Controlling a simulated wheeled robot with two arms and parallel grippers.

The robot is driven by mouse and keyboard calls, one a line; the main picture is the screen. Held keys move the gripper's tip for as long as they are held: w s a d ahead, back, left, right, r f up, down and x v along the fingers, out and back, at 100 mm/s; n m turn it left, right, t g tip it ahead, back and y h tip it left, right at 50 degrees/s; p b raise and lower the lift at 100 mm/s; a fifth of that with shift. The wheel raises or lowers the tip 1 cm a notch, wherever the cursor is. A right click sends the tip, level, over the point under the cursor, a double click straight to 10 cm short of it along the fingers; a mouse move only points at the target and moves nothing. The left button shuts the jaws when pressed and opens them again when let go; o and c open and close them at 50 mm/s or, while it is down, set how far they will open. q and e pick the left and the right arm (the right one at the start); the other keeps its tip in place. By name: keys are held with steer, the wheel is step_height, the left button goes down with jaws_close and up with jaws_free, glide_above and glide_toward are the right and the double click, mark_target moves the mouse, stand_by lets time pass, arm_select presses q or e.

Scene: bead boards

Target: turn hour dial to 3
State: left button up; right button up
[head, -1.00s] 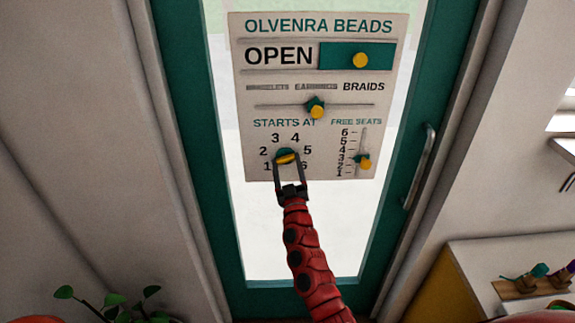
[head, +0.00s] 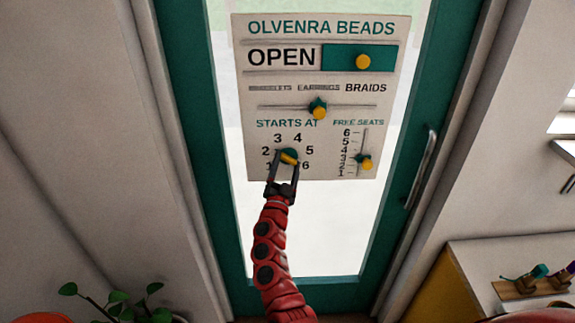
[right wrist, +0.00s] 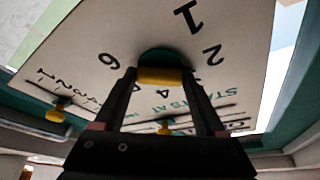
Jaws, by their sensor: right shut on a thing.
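The hour dial (head: 290,153) is a small teal knob with a yellow grip bar (head: 289,159), under "STARTS AT" on the white sign board. The numbers 1 to 6 ring it, partly hidden by my gripper. The yellow bar slants down to the right. I cannot tell which number the dial points at. My right gripper (head: 284,159) reaches up from below and is shut on the dial's yellow bar. In the right wrist view the bar (right wrist: 160,76) sits between the fingertips, with the teal disc (right wrist: 163,57) behind it. My left gripper is not in view.
The sign board (head: 310,130) hangs on a teal-framed glass door with a metal handle (head: 420,168). A free-seats slider knob (head: 366,163) is right of the dial, a class slider knob (head: 319,111) above it, and an open-sign knob (head: 362,62) higher. A plant (head: 118,305) stands lower left.

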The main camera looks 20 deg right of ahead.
steer(key=m+g, duration=0.1)
steer(key=m, duration=0.2)
steer(key=m+g+h, duration=0.1)
steer(key=m, duration=0.2)
steer(key=shift+a+m+g, duration=0.2)
steer(key=shift+m+g, duration=0.1)
steer(key=shift+m, duration=0.1)
steer(key=shift+h, duration=0.3)
steer(key=o, duration=1.3)
steer(key=shift+r, duration=0.1)
steer(key=b+v, duration=0.2)
steer(key=v, duration=0.6)
steer(key=b+v, duration=0.3)
steer(key=v, duration=0.6)
steer(key=shift+s+a+r, duration=0.15)
steer(key=shift+r, duration=0.05)
